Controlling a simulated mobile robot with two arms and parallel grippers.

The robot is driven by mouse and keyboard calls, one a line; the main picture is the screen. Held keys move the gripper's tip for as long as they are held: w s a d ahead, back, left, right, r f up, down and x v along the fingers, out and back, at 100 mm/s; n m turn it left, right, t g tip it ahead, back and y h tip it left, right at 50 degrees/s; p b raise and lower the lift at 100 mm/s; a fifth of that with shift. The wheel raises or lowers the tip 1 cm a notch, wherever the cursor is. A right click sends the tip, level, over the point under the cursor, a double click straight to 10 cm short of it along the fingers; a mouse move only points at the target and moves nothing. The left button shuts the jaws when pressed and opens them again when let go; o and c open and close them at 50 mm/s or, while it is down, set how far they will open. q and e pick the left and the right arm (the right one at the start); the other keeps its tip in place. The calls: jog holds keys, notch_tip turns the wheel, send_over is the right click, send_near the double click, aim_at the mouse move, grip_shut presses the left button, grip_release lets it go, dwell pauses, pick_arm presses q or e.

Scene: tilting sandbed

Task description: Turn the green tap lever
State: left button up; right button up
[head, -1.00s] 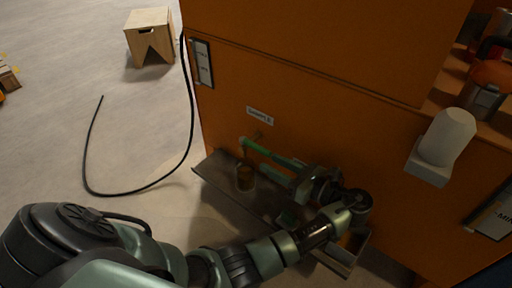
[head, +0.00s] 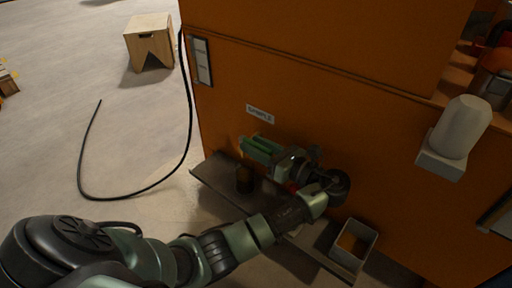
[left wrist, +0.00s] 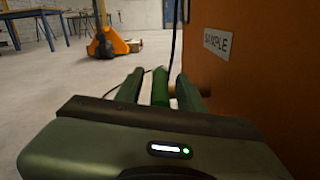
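The green tap lever (left wrist: 160,88) shows in the left wrist view between the two green fingers of my left gripper (left wrist: 160,90). Narrow gaps show on both sides of it, so the gripper looks open around the lever. In the head view my left gripper (head: 262,149) is at the orange cabinet's front, below the "SAMPLE" label (head: 260,114). There the lever is hard to tell from the fingers. A small brownish piece (left wrist: 206,92), perhaps part of the tap, shows beside the right finger. My right gripper is not in view.
A metal ledge (head: 215,180) runs below the tap, with a dark brown cup (head: 244,179) and an open box (head: 354,244) on it. A white cylindrical fitting (head: 462,128) sticks out of the cabinet (head: 330,110) at right. A black cable (head: 188,130) hangs at left.

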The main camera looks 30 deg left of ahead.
pick_arm(q)
grip_shut()
dwell(1.4)
